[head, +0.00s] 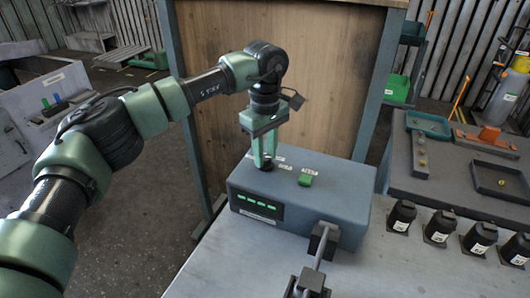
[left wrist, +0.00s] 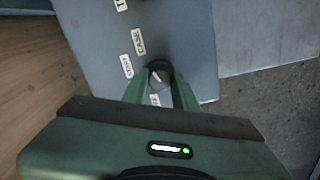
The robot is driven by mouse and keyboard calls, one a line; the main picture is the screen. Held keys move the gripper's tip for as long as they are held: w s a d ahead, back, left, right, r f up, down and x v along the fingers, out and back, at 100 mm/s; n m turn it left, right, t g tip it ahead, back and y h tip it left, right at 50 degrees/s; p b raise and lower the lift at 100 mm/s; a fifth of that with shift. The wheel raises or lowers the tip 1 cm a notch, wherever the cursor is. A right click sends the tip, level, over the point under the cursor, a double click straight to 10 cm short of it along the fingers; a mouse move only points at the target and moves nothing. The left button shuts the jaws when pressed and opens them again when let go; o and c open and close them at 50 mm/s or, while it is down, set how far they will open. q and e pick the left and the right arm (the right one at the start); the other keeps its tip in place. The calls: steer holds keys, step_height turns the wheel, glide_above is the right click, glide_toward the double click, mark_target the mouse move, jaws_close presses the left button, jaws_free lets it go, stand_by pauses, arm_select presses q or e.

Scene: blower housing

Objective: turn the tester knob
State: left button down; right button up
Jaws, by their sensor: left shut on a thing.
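The tester (head: 345,195) is a blue-grey box on the bench, with a dark front panel showing several lit green marks. Its small dark round knob (head: 265,167) sits on the top face near the back left corner. My left gripper (head: 263,161) comes down from above and is shut on the knob. In the left wrist view, the green fingers of the left gripper (left wrist: 159,80) stand on both sides of the knob (left wrist: 160,71), which has a pale pointer mark. White labels (left wrist: 138,42) lie around it. My right gripper is not in view.
A green button (head: 306,179) is on the tester's top. A rod (head: 320,252) with dark blocks at its ends is at its front right. Several black labelled cylinders (head: 438,226) stand to the right, before a dark tray surface. A wooden panel (head: 300,80) rises behind.

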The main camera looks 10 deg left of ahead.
mark_target(266, 157)
arm_select(q)
steer(key=shift+r, duration=0.1)
steer(key=c, duration=1.1)
jaws_free()
step_height(266, 157, up, 8)
steer(key=shift+f+b, duration=0.15)
steer(key=shift+b, duration=0.45)
